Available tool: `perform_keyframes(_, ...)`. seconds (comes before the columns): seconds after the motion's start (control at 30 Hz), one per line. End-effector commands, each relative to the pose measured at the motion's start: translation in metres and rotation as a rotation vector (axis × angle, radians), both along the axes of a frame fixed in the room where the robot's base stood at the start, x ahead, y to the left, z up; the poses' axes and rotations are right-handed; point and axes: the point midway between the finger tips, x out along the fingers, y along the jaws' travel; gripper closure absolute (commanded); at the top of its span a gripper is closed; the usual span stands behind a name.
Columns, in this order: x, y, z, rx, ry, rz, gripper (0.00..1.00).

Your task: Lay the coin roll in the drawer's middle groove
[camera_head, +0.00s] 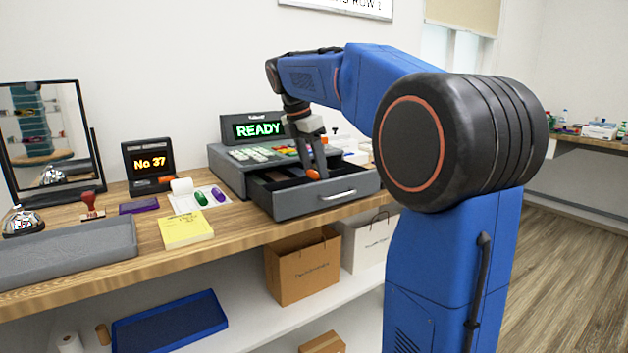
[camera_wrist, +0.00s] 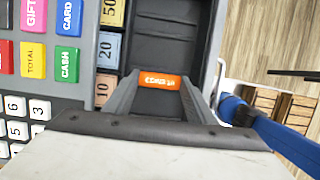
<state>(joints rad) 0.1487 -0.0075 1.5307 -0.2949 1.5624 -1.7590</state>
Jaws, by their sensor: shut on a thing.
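The coin roll (camera_head: 313,174) is small and orange. My gripper (camera_head: 315,167) is shut on it and holds it above the open drawer. In the wrist view the coin roll (camera_wrist: 159,81) lies crosswise between the two fingertips, with white lettering facing up. The drawer (camera_head: 312,201) is dark grey with a light handle and is pulled out from the cash register (camera_head: 228,172). In the wrist view the drawer (camera_wrist: 160,22) shows dark compartments, with banknotes (camera_wrist: 108,50) in a column at the left. My gripper hides part of the drawer, and I cannot make out the middle groove.
A green READY display (camera_head: 258,130) stands behind the register. Paper bags (camera_head: 303,268) stand on the shelf below.

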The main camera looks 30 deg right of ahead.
Motion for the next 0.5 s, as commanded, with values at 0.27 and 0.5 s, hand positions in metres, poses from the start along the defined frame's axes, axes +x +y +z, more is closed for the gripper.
perform_keyframes(0.27, -0.001, 0.000, -0.034, 0.000, 0.001, 0.001, 0.76)
perform_keyframes(0.5, 0.000, 0.000, -0.035, 0.000, 0.000, 0.000, 0.76)
